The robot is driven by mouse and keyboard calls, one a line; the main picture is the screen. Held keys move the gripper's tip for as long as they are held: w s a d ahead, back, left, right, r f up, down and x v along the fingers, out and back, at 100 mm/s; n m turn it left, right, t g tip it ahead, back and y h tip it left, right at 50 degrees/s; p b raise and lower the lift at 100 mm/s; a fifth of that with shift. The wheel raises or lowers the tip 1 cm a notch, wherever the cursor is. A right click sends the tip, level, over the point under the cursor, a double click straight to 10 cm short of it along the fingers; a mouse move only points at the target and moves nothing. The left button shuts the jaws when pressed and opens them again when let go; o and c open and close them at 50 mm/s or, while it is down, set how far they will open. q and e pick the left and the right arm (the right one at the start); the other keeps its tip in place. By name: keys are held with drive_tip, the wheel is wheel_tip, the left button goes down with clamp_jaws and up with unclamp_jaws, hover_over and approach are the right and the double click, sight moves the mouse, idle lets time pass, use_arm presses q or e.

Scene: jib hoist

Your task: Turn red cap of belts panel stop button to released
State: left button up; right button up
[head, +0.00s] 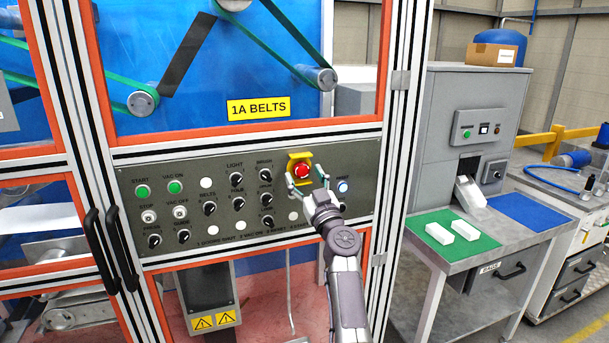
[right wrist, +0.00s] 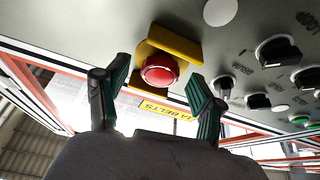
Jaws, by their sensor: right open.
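The belts panel (head: 135,202) is a grey plate with several buttons and knobs under the yellow "1A BELTS" sign (head: 258,107). The stop button's red cap (head: 302,171) sits in a yellow guard (head: 299,156) at the panel's upper right. In the right wrist view the red cap (right wrist: 160,70) lies ahead of my right gripper, with the yellow guard (right wrist: 178,42) around part of it. My right gripper (head: 307,178) is open, its fingers to either side of the cap and apart from it; the fingers also show in the right wrist view (right wrist: 155,95). My left gripper is not in view.
A lit white-blue button (head: 343,187) is right of the cap. Several black knobs (head: 237,180) are to its left. The white frame post (head: 400,130) and a grey machine with a bench (head: 470,262) stand to the right. Black door handles (head: 100,250) stick out at left.

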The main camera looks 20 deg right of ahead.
drive_tip(key=shift+w+r, duration=0.1)
drive_tip(key=shift+w, duration=0.15)
drive_tip(key=c, duration=1.1)
drive_tip(key=shift+a+m+h+b, duration=0.1)
drive_tip(key=shift+m+h+b, duration=0.4)
drive_tip(key=shift+m, duration=0.5)
drive_tip(key=shift+c, duration=0.2)
drive_tip(key=shift+s+m+h, duration=0.1)
drive_tip(key=shift+m+h, duration=0.2)
drive_tip(key=shift+m, duration=0.2)
drive_tip(key=shift+a+r+m+h, duration=0.15)
drive_tip(key=shift+m+h, duration=0.45)
drive_tip(key=shift+m, duration=0.5)
drive_tip(key=shift+s+r+m+h+p, duration=0.1)
drive_tip(key=shift+m+h+p, duration=0.5)
drive_tip(key=shift+m, duration=0.5)
drive_tip(key=shift+r+m+h+p, duration=0.1)
drive_tip(key=shift+m+h+p, duration=0.5)
drive_tip(key=shift+m, duration=0.5)
